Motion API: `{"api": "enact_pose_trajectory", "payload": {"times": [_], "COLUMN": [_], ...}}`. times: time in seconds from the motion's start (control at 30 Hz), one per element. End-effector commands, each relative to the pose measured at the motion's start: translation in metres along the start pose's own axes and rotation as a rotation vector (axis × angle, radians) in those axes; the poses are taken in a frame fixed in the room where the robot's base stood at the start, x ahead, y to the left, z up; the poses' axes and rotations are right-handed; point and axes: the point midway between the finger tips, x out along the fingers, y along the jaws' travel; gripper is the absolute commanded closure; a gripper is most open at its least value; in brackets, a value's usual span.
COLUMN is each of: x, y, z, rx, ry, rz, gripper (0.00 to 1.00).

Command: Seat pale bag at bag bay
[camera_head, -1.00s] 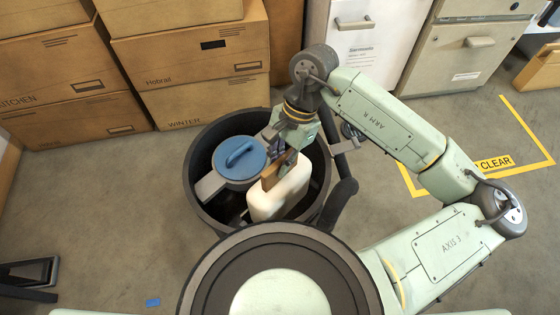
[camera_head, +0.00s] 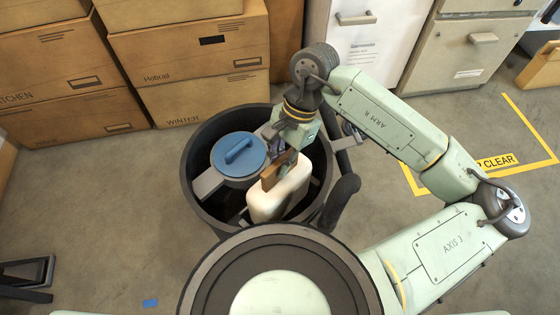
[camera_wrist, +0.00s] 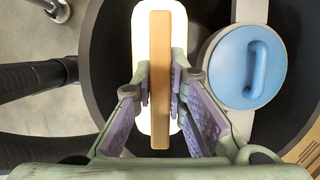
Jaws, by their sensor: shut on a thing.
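The pale bag (camera_head: 278,200) is a rounded cream block with a brown bar-shaped handle (camera_wrist: 160,80) on top. It is inside the round dark tub (camera_head: 196,196), on the right side of the blue-lidded part. My gripper (camera_wrist: 160,90) is shut on the handle, one finger on each side, and it also shows in the head view (camera_head: 284,158). In the wrist view the bag lies below the handle. Its underside is hidden, and I cannot tell whether it touches the tub floor. No separately marked bag bay can be made out.
A blue round lid with a handle (camera_head: 238,156) sits in the tub, left of the bag. A dark hose (camera_head: 340,202) rises at the tub's right. Cardboard boxes (camera_head: 190,50) and a pale cabinet (camera_head: 362,45) stand behind.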

Motion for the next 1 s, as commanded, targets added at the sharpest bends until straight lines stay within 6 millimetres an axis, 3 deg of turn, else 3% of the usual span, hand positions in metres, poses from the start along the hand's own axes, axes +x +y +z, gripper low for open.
{"api": "enact_pose_trajectory", "payload": {"times": [1.0], "x": [0.021], "y": [0.0], "z": [-0.007], "rx": [0.0], "ry": [0.0], "rz": [0.0], "gripper": [1.0]}}
